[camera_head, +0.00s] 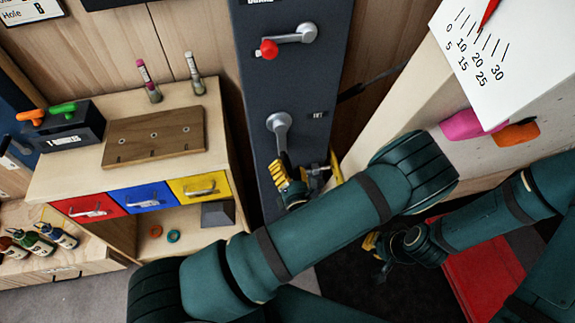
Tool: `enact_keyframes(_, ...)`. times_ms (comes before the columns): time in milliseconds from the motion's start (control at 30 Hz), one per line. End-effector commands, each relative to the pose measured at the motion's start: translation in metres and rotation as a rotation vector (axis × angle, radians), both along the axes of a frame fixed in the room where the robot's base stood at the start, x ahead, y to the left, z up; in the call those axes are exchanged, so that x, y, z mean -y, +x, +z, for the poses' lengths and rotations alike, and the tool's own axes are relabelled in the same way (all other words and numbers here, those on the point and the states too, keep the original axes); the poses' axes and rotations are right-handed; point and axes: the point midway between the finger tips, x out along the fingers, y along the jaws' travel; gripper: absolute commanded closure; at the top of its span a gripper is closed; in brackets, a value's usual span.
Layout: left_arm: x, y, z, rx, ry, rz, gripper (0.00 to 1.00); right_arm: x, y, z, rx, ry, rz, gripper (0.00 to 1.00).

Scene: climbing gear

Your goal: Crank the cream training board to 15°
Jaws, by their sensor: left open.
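The cream training board (385,125) stands at the right, with pink and orange holds on it. A white angle scale (472,62), marked 0 to 30, is at the top right. A red pointer (489,14) lies over its tick lines; its exact reading is unclear. On the dark column is a grey crank (292,37) with a red knob (268,50), pointing left. My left gripper (308,177) is open below a grey lever (279,128), well below the crank. My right gripper (376,250) is low, behind my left arm; its fingers are partly hidden.
A wooden cabinet (80,180) with red, blue and yellow drawers stands left of the column. A drilled wooden board (153,136), two upright brushes and a dark box (62,128) are on top. A red mat (480,278) lies at the lower right.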

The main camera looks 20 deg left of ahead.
Motion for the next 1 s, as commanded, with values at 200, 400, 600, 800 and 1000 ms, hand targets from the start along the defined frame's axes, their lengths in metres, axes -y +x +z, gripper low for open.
enact_keyframes(200,0.021,-0.028,-0.001,-0.001,-0.001,-0.006,0.40,0.000,0.000,0.000,0.000,0.000,0.000,1.00)
enact_keyframes(400,0.036,-0.048,-0.001,-0.001,0.001,-0.005,0.40,0.000,0.000,0.000,0.000,0.000,0.000,1.00)
enact_keyframes(600,0.040,-0.054,-0.001,-0.001,0.001,-0.004,0.40,0.000,0.000,0.000,0.000,0.000,0.000,1.00)
enact_keyframes(800,0.040,-0.054,-0.001,0.001,0.001,-0.004,0.40,0.000,0.000,0.000,0.000,0.000,0.000,1.00)
enact_keyframes(1000,0.040,-0.054,-0.001,0.001,0.001,-0.004,0.40,0.000,0.000,0.000,0.000,0.000,0.000,1.00)
